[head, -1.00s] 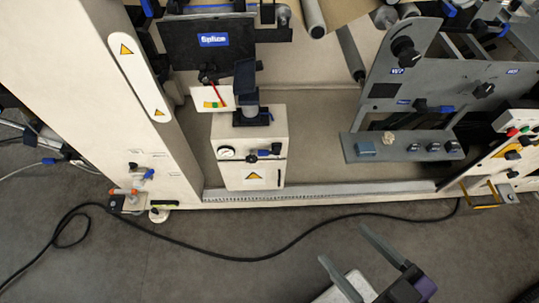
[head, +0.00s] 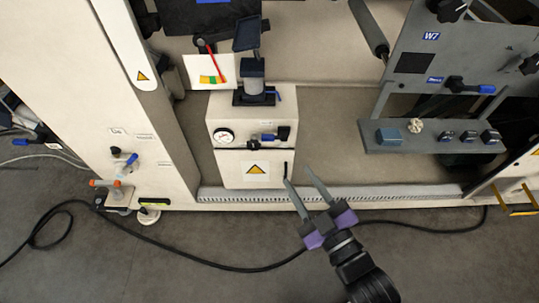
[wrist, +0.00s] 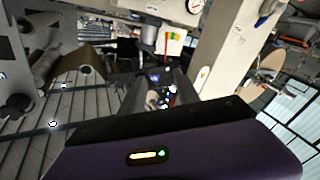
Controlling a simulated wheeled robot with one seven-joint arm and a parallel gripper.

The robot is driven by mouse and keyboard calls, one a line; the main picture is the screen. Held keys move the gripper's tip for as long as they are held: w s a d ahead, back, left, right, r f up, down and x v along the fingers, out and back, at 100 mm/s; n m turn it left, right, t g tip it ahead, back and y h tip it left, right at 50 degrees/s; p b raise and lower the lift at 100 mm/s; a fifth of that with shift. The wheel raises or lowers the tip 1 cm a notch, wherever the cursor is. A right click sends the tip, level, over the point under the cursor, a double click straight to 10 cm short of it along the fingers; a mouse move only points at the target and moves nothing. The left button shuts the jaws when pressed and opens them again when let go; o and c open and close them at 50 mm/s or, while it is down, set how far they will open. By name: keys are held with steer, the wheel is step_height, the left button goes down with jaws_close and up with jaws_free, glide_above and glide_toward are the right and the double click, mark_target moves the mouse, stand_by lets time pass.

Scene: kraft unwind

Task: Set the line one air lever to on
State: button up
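My gripper (head: 298,175), with purple finger mounts, is open and empty in front of the lower right of the beige box. A blue-handled lever (head: 270,137) with black parts is on the upper front of this box, beyond my fingertips and apart from them. Another blue lever (head: 130,159) is on the beige column at left, below small labels too small to read. I cannot tell which lever is line one air. The purple gripper body (wrist: 180,150) fills the bottom of the wrist view.
The beige box (head: 230,167) carries a round gauge (head: 224,136) and a warning sign. A grey shelf (head: 430,139) with knobs juts out at right. A black cable (head: 200,255) lies on the floor. An orange-handled fitting (head: 105,184) sits low at left.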

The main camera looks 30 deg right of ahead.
steer(key=w+d+f+n+h+b, duration=0.1)
steer(key=w+d+f+n+b, duration=0.15)
steer(key=w+f, duration=0.3)
steer(key=w+d+f+n+b, duration=0.1)
steer(key=w+f+n+b, duration=0.3)
steer(key=w, duration=0.3)
steer(key=n, duration=0.5)
glide_toward(269, 140)
steer(key=w, duration=0.2)
steer(key=shift+g, duration=0.3)
steer(key=shift+w+d+r, duration=0.1)
steer(key=shift+w+d, duration=0.1)
steer(key=shift+w, duration=1.05)
steer(key=shift+w+d+r, duration=0.1)
steer(key=shift+w+d, duration=0.15)
steer(key=shift+w, duration=1)
steer(key=shift+w+d, duration=0.2)
steer(key=shift+w, duration=1.05)
steer(key=shift+c, duration=0.2)
jaws_close()
